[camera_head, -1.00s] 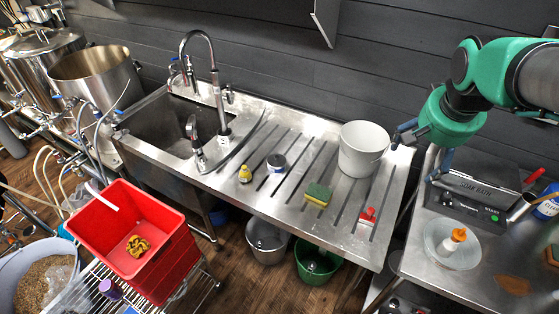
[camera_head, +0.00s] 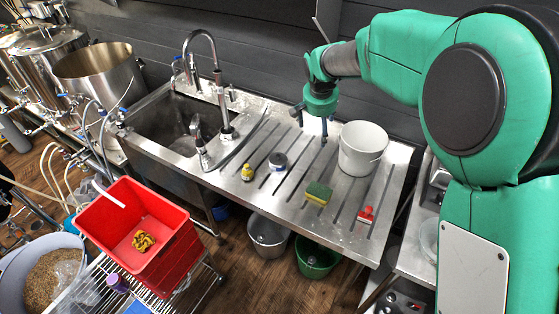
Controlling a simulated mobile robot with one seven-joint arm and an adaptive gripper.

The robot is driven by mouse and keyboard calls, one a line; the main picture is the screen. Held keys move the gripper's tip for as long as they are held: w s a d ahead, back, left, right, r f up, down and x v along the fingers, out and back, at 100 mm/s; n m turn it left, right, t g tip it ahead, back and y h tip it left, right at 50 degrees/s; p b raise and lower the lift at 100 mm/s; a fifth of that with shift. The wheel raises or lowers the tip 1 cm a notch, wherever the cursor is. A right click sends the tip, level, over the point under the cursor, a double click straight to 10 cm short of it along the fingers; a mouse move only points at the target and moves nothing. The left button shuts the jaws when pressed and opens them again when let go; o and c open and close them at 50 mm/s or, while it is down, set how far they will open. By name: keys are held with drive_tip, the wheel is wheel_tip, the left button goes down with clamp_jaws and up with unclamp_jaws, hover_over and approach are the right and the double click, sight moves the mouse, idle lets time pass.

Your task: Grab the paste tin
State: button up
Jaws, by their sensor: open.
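A small round tin (camera_head: 278,161) with a pale lid and dark side, which looks like the paste tin, stands on the grooved steel drainboard (camera_head: 300,213). My gripper (camera_head: 312,128) is open and empty, pointing down above the back of the drainboard. It is up and to the right of the tin in the picture, apart from it. The tin is fully in view.
A small yellow bottle (camera_head: 247,172) stands left of the tin. A green and yellow sponge (camera_head: 318,193), a red-handled brush (camera_head: 366,213) and a white bucket (camera_head: 362,150) are to the right. The sink (camera_head: 172,125) and tap (camera_head: 222,100) lie left.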

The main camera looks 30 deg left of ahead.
drive_tip(key=p, duration=0.2)
approach(278, 156)
wheel_tip(278, 156, up, 2)
drive_tip(key=shift+s+a, duration=0.1)
drive_tip(key=shift+s, duration=0.1)
drive_tip(key=shift+b+x, duration=0.5)
drive_tip(key=shift+x, duration=3.7)
drive_tip(key=shift+s+f, duration=0.1)
drive_tip(key=shift+b+x, duration=0.4)
drive_tip(key=shift+x, duration=2.15)
drive_tip(key=c, duration=1.5)
